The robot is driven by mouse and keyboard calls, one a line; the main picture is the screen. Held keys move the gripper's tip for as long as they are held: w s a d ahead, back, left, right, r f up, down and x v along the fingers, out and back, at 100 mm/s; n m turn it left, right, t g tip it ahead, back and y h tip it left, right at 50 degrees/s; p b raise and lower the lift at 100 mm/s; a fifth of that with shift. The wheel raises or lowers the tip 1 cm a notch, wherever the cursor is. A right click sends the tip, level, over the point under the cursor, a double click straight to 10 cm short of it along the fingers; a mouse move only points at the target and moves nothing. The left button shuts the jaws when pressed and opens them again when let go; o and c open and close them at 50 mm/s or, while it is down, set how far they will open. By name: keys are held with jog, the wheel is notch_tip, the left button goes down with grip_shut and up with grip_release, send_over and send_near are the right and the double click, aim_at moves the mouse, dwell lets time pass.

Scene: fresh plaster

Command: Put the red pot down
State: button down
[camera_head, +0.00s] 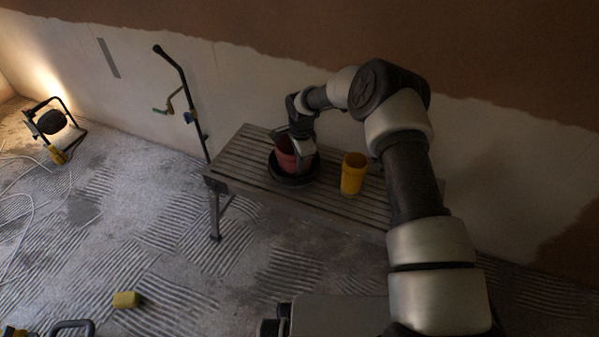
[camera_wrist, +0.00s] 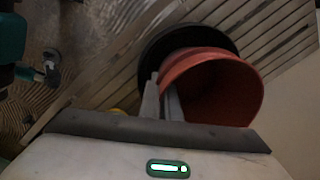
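The red pot (camera_head: 286,154) is at the black round dish (camera_head: 291,181) on the slatted bench (camera_head: 240,163). The pot also shows in the wrist view (camera_wrist: 215,88), tilted in that picture, with its open mouth facing the camera. The dish (camera_wrist: 165,50) shows behind it. My gripper (camera_head: 297,143) reaches down at the pot; in the wrist view its fingers (camera_wrist: 163,98) are close together at the pot's rim, with the wall between them. I cannot tell whether the pot's base touches the dish.
A yellow cup (camera_head: 353,174) stands on the bench to the right of the dish. The bench is against a plastered wall. A work lamp (camera_head: 50,124) and a yellow block (camera_head: 126,299) are on the floor. The bench's left end is clear.

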notch_tip(320, 180, down, 3)
jog(key=shift+r, duration=0.1)
jog(key=c, duration=2.4)
grip_release()
jog(key=shift+f+b, duration=0.35)
jog(key=shift+b, duration=0.2)
jog(key=shift+c, duration=0.2)
jog(key=shift+o, duration=0.8)
jog(key=shift+r, duration=0.15)
